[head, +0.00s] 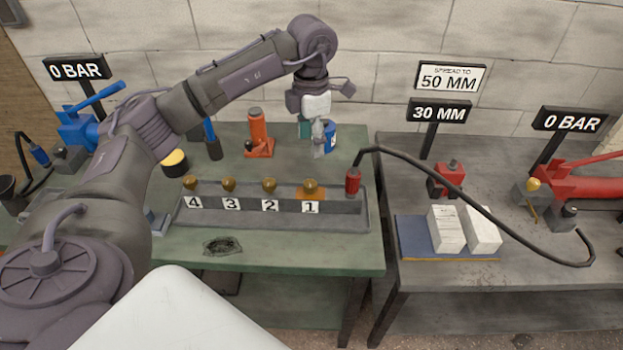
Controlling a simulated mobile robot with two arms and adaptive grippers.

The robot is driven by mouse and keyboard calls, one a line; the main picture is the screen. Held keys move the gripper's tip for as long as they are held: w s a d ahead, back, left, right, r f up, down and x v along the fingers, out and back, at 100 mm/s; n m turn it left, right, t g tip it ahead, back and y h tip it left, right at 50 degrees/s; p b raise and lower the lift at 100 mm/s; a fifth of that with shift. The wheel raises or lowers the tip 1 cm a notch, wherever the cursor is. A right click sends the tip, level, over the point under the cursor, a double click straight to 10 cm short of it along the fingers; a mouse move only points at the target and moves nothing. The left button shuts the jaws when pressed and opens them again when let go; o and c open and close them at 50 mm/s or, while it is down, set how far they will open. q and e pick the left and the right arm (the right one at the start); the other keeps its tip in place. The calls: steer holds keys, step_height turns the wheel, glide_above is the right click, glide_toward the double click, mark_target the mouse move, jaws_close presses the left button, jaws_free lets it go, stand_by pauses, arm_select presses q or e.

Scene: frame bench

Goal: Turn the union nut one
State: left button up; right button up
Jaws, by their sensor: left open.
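Union nut one is the brass-coloured round piece (311,187) above the label "1", at the right end of the row in the grey tray (340,222). An orange patch shows around its base. Similar brass pieces stand above labels 2 (269,185), 3 (229,184) and 4 (190,183). My left gripper (319,150) points down behind the tray, above and apart from nut one in the picture. It is open; I see nothing between its fingers, though they are small here. My right gripper is out of view.
A blue and white can (330,137) shows right beside my left gripper. An orange jack (259,134) stands to its left. A red coupling (353,181) with a black hose rises at the tray's right end. A gap separates the green bench (300,258) from the grey bench (540,277).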

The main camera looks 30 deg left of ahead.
mark_target(312, 183)
arm_select(q)
step_height(312, 183, down, 13)
steer(key=shift+d+r+p, duration=0.1)
steer(key=shift+r+p, duration=0.05)
steer(key=shift+p, duration=0.85)
jaws_close()
